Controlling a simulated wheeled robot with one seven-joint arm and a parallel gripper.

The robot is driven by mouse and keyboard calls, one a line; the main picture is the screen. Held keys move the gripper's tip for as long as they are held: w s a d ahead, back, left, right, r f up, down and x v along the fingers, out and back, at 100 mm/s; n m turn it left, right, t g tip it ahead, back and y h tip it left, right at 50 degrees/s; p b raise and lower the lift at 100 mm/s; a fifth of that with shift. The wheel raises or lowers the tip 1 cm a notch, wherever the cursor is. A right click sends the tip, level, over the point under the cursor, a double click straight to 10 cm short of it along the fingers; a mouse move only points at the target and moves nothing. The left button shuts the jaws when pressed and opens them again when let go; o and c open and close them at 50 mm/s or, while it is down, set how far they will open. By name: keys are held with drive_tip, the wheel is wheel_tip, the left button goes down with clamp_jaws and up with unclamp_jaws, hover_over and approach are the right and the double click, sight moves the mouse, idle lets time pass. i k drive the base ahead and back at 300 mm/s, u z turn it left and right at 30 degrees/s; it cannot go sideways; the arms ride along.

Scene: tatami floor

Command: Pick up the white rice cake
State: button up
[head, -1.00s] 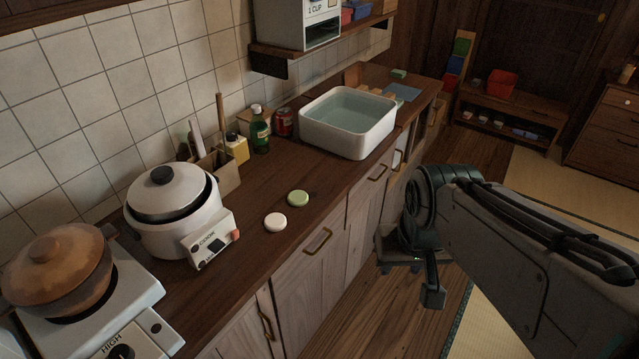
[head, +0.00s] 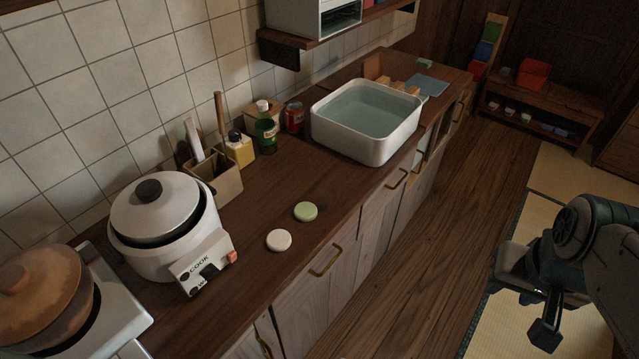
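The white rice cake (head: 279,240) is a small round flat disc lying on the dark wooden counter (head: 262,208), near its front edge. A green rice cake (head: 306,211) lies just beyond it to the right, apart from it. My gripper (head: 540,310) is at the lower right, out over the floor and well away from the counter. It is dark and seen at an angle, so I cannot tell whether its fingers are open or shut. No object shows in it.
A rice cooker (head: 165,225) stands left of the cakes, with a clay pot (head: 45,295) on a stove beyond it. A white water basin (head: 366,122), a green bottle (head: 265,130) and a utensil box (head: 214,178) stand behind. The counter around the cakes is clear.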

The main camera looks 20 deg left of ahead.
sight(278, 241)
drive_tip(key=u, duration=0.05)
drive_tip(key=i, duration=1.25)
drive_tip(key=u, duration=3.1)
